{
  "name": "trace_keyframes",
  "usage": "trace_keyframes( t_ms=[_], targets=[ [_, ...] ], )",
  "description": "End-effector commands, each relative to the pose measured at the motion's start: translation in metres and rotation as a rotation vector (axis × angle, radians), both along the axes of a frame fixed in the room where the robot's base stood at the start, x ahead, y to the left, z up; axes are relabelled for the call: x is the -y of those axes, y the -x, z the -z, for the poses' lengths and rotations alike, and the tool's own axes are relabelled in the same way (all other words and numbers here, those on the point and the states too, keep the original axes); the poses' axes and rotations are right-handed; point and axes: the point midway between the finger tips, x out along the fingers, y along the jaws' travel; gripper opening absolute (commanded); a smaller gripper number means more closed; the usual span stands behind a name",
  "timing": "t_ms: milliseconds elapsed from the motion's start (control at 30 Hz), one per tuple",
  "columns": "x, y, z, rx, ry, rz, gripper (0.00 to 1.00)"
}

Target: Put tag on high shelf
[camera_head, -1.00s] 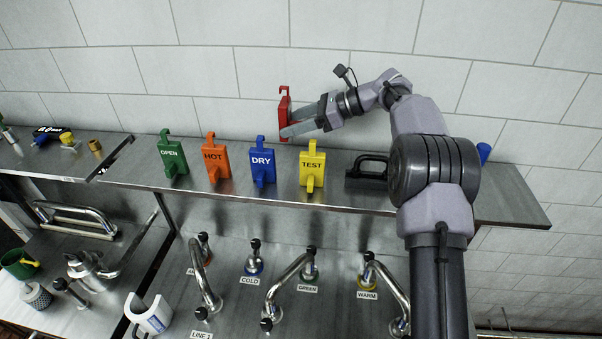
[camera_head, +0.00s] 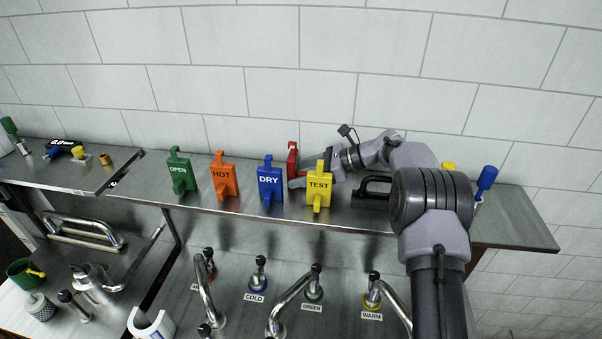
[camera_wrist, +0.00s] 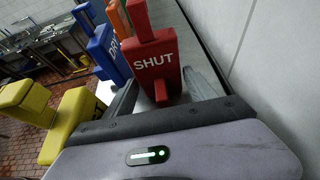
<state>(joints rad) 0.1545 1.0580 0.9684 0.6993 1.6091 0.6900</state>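The red SHUT tag (camera_head: 293,162) is upright at shelf height, behind and between the blue DRY tag (camera_head: 270,183) and the yellow TEST tag (camera_head: 318,186). In the wrist view the red tag (camera_wrist: 156,64) faces me, its lettering readable, with a finger of my gripper (camera_wrist: 163,82) on each side.
An orange HOT tag (camera_head: 225,178) and a green OPEN tag (camera_head: 181,173) stand farther left. A black-handled block (camera_head: 370,193) is right of the yellow tag. Pipes and valves (camera_head: 259,277) are below. The tiled wall (camera_head: 330,90) rises behind the shelf.

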Motion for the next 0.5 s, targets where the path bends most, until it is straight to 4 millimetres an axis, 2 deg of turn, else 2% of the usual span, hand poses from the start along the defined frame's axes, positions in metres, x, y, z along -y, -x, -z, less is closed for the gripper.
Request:
trace_keyframes(
  t_ms=[167,267,500],
  targets=[
    [0.000,0.000,-0.006,0.000,0.000,0.000,0.65],
    [0.017,0.002,-0.010,0.002,-0.001,0.002,0.65],
    [0.077,0.014,-0.039,0.002,0.000,0.002,0.65]
  ],
)
